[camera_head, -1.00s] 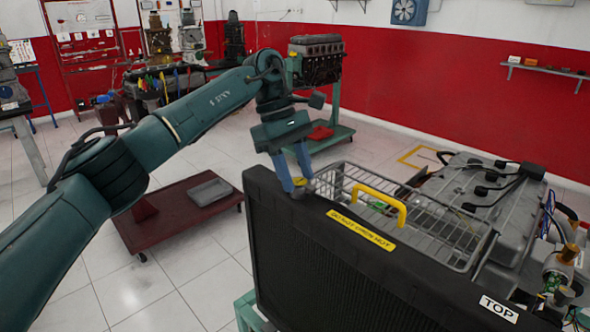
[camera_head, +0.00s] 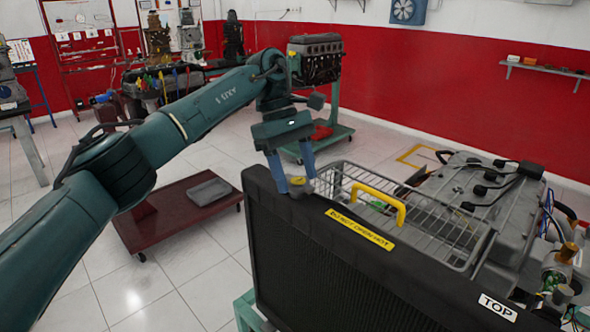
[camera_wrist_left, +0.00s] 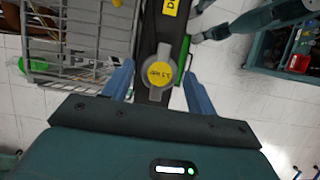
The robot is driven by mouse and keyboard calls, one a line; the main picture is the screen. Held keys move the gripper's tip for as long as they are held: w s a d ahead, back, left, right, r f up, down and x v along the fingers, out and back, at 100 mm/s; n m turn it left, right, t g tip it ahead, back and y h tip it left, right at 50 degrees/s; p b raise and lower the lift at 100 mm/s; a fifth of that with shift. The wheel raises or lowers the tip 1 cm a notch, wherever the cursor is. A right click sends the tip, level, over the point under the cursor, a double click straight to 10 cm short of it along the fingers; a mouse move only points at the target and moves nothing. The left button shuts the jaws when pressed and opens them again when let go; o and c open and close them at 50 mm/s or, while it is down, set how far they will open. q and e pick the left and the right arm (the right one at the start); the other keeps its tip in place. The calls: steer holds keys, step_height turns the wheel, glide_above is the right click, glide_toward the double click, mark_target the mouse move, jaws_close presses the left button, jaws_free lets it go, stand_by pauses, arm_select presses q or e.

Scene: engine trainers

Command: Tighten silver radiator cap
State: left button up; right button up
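The silver radiator cap (camera_wrist_left: 148,84) with a round yellow label sits on the top edge of the black radiator (camera_head: 325,265). In the head view the cap (camera_head: 297,181) shows small between my left fingers. My left gripper (camera_head: 298,186) points down over it. In the left wrist view the gripper (camera_wrist_left: 157,70) has its two blue fingers spread, one on each side of the cap, with gaps between the fingers and the cap. Whether the cap is tight cannot be told. My right gripper is in neither view.
A low dark red cart (camera_head: 165,226) stands on the floor at left.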

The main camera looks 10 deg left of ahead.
arm_select(q)
steer(key=shift+o, duration=0.4)
steer(key=shift+w+a+r, duration=0.15)
steer(key=shift+w+r, duration=0.05)
steer(key=shift+r, duration=0.3)
steer(key=v, duration=0.6)
steer(key=shift+r, duration=0.25)
